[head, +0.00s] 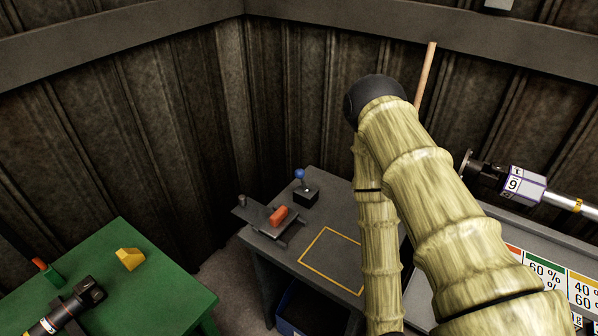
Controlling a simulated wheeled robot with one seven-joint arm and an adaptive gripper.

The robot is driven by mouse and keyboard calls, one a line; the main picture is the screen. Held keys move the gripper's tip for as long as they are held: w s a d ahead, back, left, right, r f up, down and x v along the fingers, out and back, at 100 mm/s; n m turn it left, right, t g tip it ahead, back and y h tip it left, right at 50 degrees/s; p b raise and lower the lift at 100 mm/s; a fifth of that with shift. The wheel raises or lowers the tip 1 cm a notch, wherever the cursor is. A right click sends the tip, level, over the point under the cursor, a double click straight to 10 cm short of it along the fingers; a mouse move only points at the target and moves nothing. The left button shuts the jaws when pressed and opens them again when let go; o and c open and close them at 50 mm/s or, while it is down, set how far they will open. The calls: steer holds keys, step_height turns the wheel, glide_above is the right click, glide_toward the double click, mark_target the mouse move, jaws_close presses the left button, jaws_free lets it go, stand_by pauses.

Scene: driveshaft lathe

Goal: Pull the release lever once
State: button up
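A small lever with a blue ball knob (300,174) stands upright on a black box (306,193) at the back of the dark grey table (313,258). I cannot tell for sure that it is the release lever. My arm fills the middle and right of the head view, bent at a dark elbow. Its forearm runs down and leaves the picture at the bottom, right of the yellow-outlined square. My gripper is out of view.
A red block (278,215) sits on a grey fixture (262,222) left of the lever. A green table (130,275) at left holds a yellow block (130,259) and a dark tool (68,307). A shaft with a numbered block (522,184) is at right. The yellow-outlined square (310,243) looks empty.

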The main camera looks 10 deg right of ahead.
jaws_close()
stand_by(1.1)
